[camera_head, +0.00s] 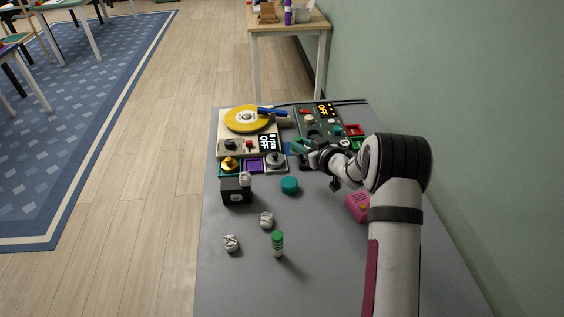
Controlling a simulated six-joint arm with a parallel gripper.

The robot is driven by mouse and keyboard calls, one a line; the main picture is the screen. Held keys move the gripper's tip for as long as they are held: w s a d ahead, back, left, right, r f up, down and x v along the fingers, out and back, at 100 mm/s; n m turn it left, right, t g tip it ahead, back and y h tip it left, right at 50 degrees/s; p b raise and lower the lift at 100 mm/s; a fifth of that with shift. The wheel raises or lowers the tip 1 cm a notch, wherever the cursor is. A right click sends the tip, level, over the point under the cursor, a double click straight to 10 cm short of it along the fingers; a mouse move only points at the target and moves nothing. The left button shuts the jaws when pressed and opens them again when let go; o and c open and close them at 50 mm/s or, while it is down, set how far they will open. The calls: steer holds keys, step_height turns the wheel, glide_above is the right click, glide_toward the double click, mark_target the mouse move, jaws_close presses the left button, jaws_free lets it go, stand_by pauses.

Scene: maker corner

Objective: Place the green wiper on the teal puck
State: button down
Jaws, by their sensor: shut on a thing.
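The teal puck (289,185) sits on the grey table near its middle, with nothing on top of it. My gripper (301,150) is beyond the puck and slightly to its right, by the front edge of the devices.
A yellow turntable (238,121) and a dark control panel (313,118) stand at the back. A black box (236,192), a green-capped cylinder (278,245), white wrapped lumps (231,243) and a pink box (358,206) surround the puck. The table's front left is mostly clear.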

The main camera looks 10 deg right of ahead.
steer(key=s+d+r, duration=0.2)
steer(key=s+d, duration=0.5)
steer(key=s, duration=0.3)
glide_above(293, 187)
step_height(293, 187, down, 6)
steer(key=shift+d+f, duration=0.1)
steer(key=shift+f, duration=0.15)
step_height(293, 187, down, 4)
steer(key=shift+f, duration=0.1)
steer(key=shift+f, duration=0.15)
steer(key=c, duration=0.7)
jaws_free()
